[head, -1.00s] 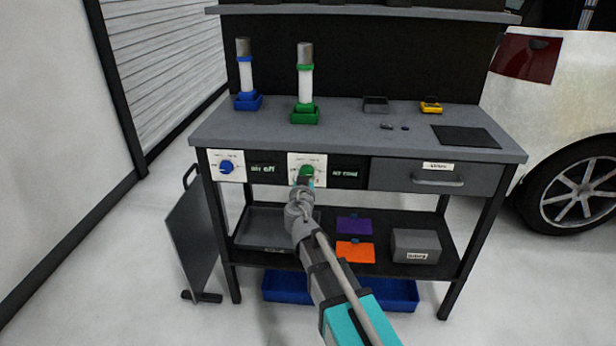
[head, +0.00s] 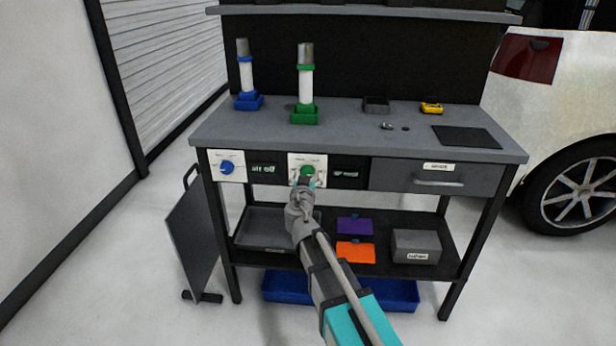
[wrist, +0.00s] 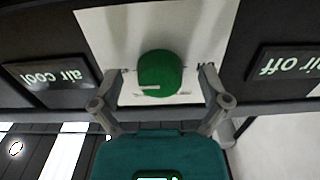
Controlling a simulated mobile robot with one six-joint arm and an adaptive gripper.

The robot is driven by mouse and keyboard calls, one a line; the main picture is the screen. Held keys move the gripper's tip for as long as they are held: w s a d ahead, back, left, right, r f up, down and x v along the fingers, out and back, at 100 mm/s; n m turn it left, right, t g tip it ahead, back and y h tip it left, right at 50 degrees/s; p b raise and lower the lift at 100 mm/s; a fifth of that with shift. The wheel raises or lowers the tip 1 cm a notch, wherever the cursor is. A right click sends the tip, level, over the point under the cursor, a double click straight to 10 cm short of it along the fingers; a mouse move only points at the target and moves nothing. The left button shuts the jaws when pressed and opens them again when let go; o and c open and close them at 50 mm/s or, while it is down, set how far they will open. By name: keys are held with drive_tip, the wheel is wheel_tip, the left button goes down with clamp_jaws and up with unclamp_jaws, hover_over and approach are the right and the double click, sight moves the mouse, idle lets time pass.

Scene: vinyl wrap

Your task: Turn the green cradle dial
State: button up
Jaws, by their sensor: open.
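The green cradle dial (head: 308,170) is on a white plate (head: 294,166) on the bench's front panel. My gripper (head: 306,181) is in front of it, at its lower edge in the head view. In the wrist view, the green dial (wrist: 160,72) is round with a pale mark near its lower left edge. My gripper's fingers (wrist: 162,82) are open, one on each side of the dial, with visible gaps between them and the dial. The green cradle (head: 305,116) on the bench top holds an upright white roll (head: 306,84).
A blue dial (head: 227,168) is on the panel at left, below a blue cradle (head: 248,102). Small displays flank the green dial; in the wrist view they read "air cool" (wrist: 48,75) and "air off" (wrist: 290,64). A closed drawer (head: 395,176) is at right.

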drive_tip(key=shift+s, duration=0.15)
drive_tip(key=s, duration=1.1)
drive_tip(key=shift+s+a, duration=0.2)
drive_tip(key=shift+s, duration=0.2)
drive_tip(key=s+d+f+m+g+h, duration=0.1)
drive_tip(key=d+f+m+g+h, duration=0.25)
drive_tip(key=d, duration=0.55)
drive_tip(key=s+d+f+g+h, duration=0.1)
drive_tip(key=d+f+g+h, duration=0.1)
drive_tip(key=d+f+g, duration=0.6)
drive_tip(key=s+d+f+n+g+y, duration=0.4)
drive_tip(key=s+d+f+g+y, duration=0.25)
drive_tip(key=s, duration=0.55)
wheel_tip(320, 180, up, 33)
drive_tip(key=p, duration=3.4)
drive_tip(key=shift+w+d+r, duration=0.15)
drive_tip(key=shift+w+r, duration=0.05)
drive_tip(key=shift+w, duration=0.1)
